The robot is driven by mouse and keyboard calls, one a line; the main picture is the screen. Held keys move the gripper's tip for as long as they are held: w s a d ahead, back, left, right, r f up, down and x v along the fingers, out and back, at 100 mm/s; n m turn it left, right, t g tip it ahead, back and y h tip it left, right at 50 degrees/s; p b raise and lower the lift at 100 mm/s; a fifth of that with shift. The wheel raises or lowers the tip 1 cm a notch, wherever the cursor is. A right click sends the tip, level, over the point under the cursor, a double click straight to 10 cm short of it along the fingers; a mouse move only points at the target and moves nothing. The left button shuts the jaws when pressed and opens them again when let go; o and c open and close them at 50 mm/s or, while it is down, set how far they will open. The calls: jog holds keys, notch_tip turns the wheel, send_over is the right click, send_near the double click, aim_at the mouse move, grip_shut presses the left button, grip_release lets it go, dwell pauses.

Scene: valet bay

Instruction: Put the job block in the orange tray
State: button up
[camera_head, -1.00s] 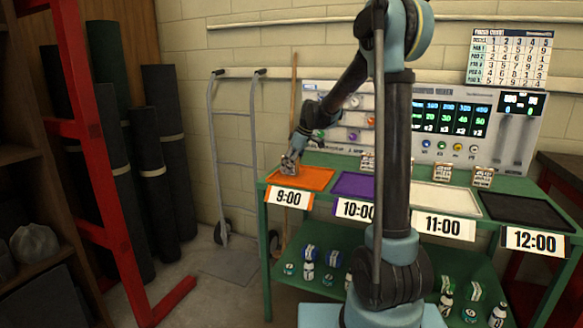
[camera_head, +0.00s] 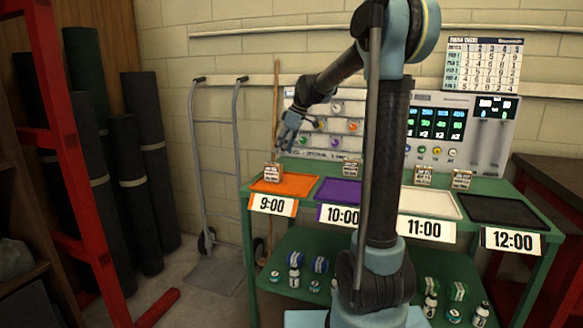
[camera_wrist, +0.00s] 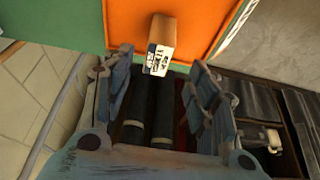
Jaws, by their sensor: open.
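The job block (camera_head: 273,172), a small tan block with a printed label, stands in the orange tray (camera_head: 297,184) near its back left part, above the 9:00 sign. In the wrist view the block (camera_wrist: 161,42) stands on the orange surface (camera_wrist: 205,25), beyond my fingertips. My gripper (camera_head: 288,132) is above and a little behind the block, apart from it. In the wrist view the two fingers of my gripper (camera_wrist: 162,75) are spread wide with nothing between them.
Purple (camera_head: 338,191), white (camera_head: 430,203) and black (camera_head: 503,212) trays stand to the right on the green bench. Other small labelled blocks (camera_head: 424,176) stand behind them. A panel with knobs and screens (camera_head: 450,120) rises behind. A hand truck (camera_head: 218,150) stands left. The lower shelf holds several bottles.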

jog(key=s+d+f+m+h, duration=0.1)
jog(key=s+d+f+m, duration=0.1)
jog(key=s+d, duration=0.35)
jog(key=s+d+f+m, duration=0.1)
jog(key=s+d+m, duration=0.2)
jog(key=s, duration=0.6)
jog(key=s+d+f+m+h, duration=0.1)
jog(key=s+d+f+m, duration=0.1)
jog(key=s+d, duration=0.35)
jog(key=s+d+f+m+h, duration=0.1)
jog(key=s+d+f+m, duration=0.2)
jog(key=s+f, duration=0.4)
jog(key=s+d+f+m+h, duration=0.1)
jog(key=s+d+f+m, duration=0.2)
jog(key=s+f, duration=0.4)
jog(key=s, duration=0.5)
jog(key=shift+f+m+t, duration=0.4)
